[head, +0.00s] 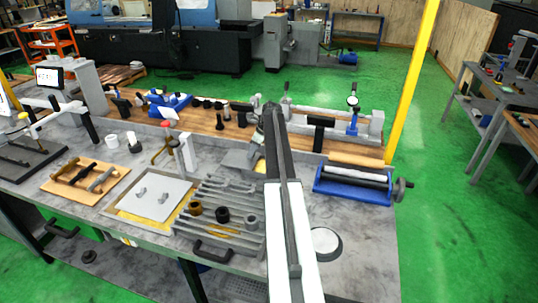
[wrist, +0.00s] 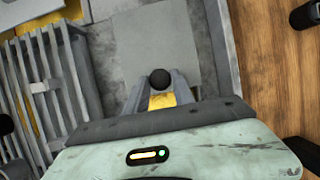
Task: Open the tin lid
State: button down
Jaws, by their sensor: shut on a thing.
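The tin lid (wrist: 150,38) is a flat grey plate in the wrist view, with a dark round knob (wrist: 160,78) at its near edge. My gripper (wrist: 160,86) is shut on this knob, one finger on each side. Yellow shows between the fingers, below the knob. In the head view the grey tin (head: 236,161) is on the bench beside my arm, with a yellow patch (head: 260,166) at its right. My arm hides part of the tin and the fingertips there. I cannot tell how far the lid is raised.
A ribbed grey rack (head: 215,190) with dark rings stands left of my arm. A blue-based roller device (head: 355,183) is to the right. A wooden shelf (head: 200,122) with several tools runs behind. A round disc (head: 326,241) lies near the front right, with bare bench around it.

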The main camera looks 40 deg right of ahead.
aim_at(246, 159)
jog(key=w+a, duration=0.2)
jog(key=w, duration=0.1)
jog(key=c, duration=1.1)
grip_release()
jog(key=shift+o, duration=0.2)
jog(key=shift+d, duration=0.1)
jog(key=p+v, duration=0.7)
jog(key=v, duration=0.1)
jog(key=shift+f, duration=0.15)
